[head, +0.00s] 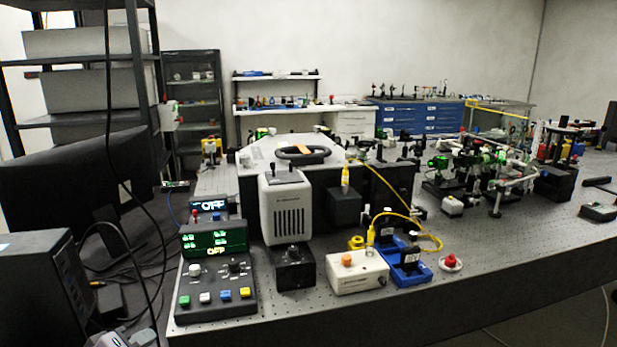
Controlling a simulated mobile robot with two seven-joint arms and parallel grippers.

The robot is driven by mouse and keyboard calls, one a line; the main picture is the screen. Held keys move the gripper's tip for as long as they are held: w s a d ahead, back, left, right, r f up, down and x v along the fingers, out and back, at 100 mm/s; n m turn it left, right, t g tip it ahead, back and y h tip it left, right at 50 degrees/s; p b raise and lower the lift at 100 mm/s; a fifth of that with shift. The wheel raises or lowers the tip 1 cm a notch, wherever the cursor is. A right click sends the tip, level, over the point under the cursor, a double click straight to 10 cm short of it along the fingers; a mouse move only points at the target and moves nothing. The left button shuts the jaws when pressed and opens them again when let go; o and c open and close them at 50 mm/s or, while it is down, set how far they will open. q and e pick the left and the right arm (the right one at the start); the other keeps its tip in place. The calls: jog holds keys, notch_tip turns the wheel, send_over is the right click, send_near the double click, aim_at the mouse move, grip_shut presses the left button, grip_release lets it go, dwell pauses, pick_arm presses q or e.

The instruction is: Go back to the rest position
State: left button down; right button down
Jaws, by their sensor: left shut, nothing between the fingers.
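My left gripper (122,340) shows only in part at the bottom left edge of the head view, low beside the near left corner of the bench. It is shut and empty, and clear of the bench instruments. My right gripper is not in view. The perforated optical bench (520,262) fills the middle and right. On its near left corner stands a control box (215,280) with green lettering reading OFF and several coloured buttons.
A black monitor (75,180) and computer tower (45,290) stand at left, with loose black cables hanging near my left gripper. A white box (358,272), a grey vented unit (288,208) and a red button (450,262) stand on the bench. The bench's right front is clear.

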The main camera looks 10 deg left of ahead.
pick_arm(q)
jog(key=s+d+f+m+g, duration=0.1)
jog(key=s+d+f+m, duration=0.5)
jog(key=s+d, duration=0.3)
jog(key=s+d+f+m+g+h, duration=0.1)
jog(key=s+d+f+m, duration=0.6)
jog(key=d, duration=0.5)
jog(key=s+f, duration=0.1)
jog(key=s, duration=0.1)
jog(key=shift+s+d+f, duration=0.15)
jog(key=shift+s+f, duration=0.1)
jog(key=shift+s, duration=0.1)
